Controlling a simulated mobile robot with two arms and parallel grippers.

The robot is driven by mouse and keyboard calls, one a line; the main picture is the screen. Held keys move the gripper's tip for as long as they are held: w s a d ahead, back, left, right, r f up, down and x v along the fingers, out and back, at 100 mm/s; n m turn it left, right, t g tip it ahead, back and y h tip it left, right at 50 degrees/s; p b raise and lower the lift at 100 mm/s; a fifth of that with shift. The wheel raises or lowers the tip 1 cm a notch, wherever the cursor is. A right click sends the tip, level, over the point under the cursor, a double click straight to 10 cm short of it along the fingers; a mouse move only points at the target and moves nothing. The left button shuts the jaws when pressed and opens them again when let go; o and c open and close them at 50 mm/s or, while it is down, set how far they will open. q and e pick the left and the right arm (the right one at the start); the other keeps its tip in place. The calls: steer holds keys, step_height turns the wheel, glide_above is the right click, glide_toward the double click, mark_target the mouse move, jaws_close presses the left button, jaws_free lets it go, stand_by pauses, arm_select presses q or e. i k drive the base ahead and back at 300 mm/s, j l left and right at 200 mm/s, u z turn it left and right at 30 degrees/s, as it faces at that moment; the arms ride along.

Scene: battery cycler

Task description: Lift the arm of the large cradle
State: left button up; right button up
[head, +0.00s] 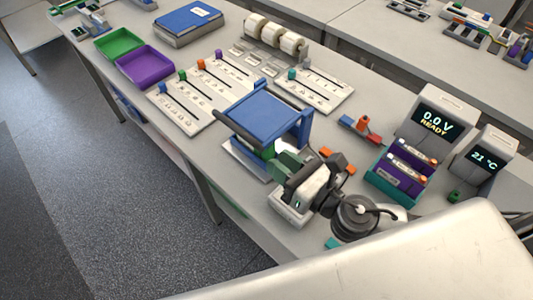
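What looks like the large cradle is a blue stand (262,112) with a flat top and upright legs on a pale base, near the front edge of the bench. A dark bar (236,130) runs along its front left side; I cannot tell whether this is its arm. My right gripper (283,160) comes in from the lower right, at the cradle's near right side. Its fingers are partly hidden by its own body and overlap green parts by the cradle, so their opening and any contact are unclear. My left gripper is out of view.
A display reading "0.0 V READY" (434,121), a 21 °C display (483,156) and a teal rack of purple cells (397,178) stand right. Slider boards (205,92), a purple tray (146,66) and a green tray (118,42) lie left. White rolls (275,34) stand behind.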

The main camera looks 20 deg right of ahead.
mark_target(263, 115)
steer(key=k+j, duration=0.25)
steer(key=k, duration=0.2)
steer(key=k+j, duration=0.25)
steer(key=k, duration=0.25)
steer(key=k+j, duration=0.25)
steer(key=k, duration=0.2)
